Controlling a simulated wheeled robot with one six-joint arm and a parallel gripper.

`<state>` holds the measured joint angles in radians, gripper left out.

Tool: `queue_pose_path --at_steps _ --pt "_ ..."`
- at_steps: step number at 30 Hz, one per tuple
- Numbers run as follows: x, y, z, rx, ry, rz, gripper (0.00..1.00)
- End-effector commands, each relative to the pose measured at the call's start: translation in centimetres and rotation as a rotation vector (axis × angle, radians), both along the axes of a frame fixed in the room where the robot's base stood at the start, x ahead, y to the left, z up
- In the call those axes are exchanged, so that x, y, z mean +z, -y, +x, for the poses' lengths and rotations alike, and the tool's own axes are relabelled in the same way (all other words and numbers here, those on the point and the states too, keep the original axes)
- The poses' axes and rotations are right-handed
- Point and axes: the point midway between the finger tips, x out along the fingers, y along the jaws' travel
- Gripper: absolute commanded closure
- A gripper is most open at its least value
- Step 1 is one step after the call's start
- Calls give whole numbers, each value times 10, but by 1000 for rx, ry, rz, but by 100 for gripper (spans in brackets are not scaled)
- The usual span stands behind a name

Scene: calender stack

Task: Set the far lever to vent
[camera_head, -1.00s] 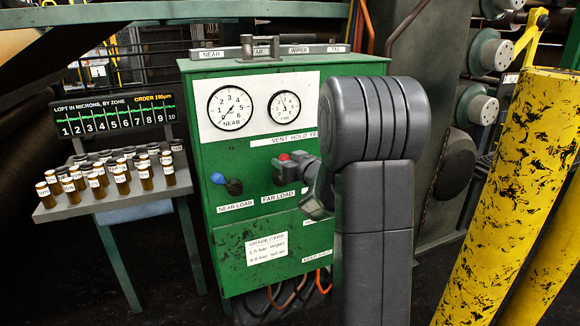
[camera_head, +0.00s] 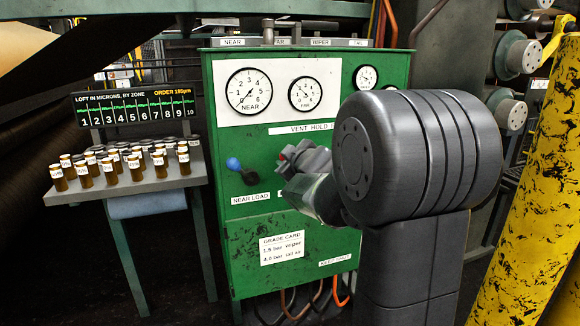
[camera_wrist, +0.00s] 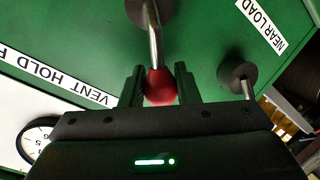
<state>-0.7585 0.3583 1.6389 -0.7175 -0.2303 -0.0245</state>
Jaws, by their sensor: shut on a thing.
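The far lever's red knob (camera_wrist: 160,86) sits between my gripper's two fingers (camera_wrist: 160,84) in the wrist view, and the gripper is shut on it. Its metal rod (camera_wrist: 155,45) runs from the knob to a dark round base on the green panel. In the head view a bit of the red knob (camera_head: 282,156) shows at my gripper (camera_head: 291,160); my wrist and arm hide the lever's base and most of the FAR LOAD label. The VENT HOLD label (camera_head: 305,129) is above it. I cannot tell the lever's exact setting.
The near lever with a blue knob (camera_head: 233,163) stands close to the left of my gripper. Pressure gauges (camera_head: 248,90) are above on the green cabinet (camera_head: 240,215). A shelf (camera_head: 130,186) of labelled vials is at left. A yellow post (camera_head: 535,190) stands at right.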

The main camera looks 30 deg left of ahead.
Motion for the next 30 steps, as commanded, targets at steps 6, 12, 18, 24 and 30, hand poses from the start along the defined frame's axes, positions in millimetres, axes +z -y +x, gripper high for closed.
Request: queue_pose_path --at_steps 6,12,18,24,30 --pt "-3 -1 -2 0 22 -21 100" --pt "-3 -1 -2 1 25 -25 100" --pt "-3 -1 -2 1 25 -25 68" --pt "-2 -1 -2 0 25 -24 51" --pt "-1 0 -2 0 25 -22 51"
